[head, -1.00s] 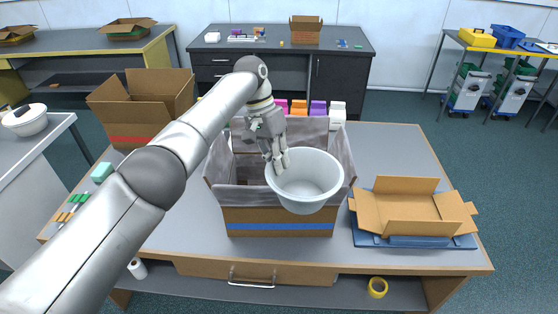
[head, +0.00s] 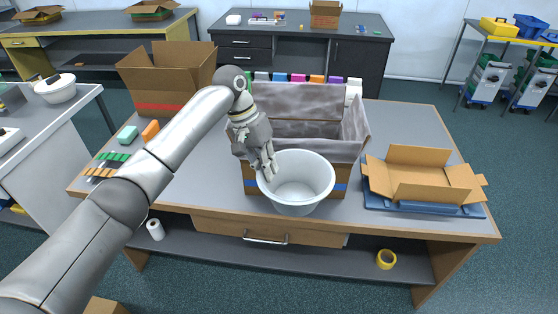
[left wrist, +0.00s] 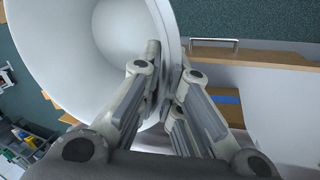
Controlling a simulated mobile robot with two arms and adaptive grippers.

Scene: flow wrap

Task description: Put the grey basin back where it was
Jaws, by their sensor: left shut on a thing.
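The grey basin (head: 297,190) is a round, pale, open bowl in the head view, in front of the lined carton and near the table's front edge. My left gripper (head: 268,172) is shut on the left part of its rim. In the left wrist view the basin (left wrist: 75,50) fills the upper left, and the fingers of my left gripper (left wrist: 170,95) pinch its rim. The basin looks held up, slightly tilted; the gap beneath it cannot be judged. My right gripper does not show.
The lined carton (head: 345,152) with a blue stripe stands behind the basin. A flat open carton (head: 420,178) lies on a blue tray at right. A red-striped carton (head: 165,85) stands at back left. Small colored boxes line up behind the lined carton. The left-front tabletop (head: 190,190) is clear.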

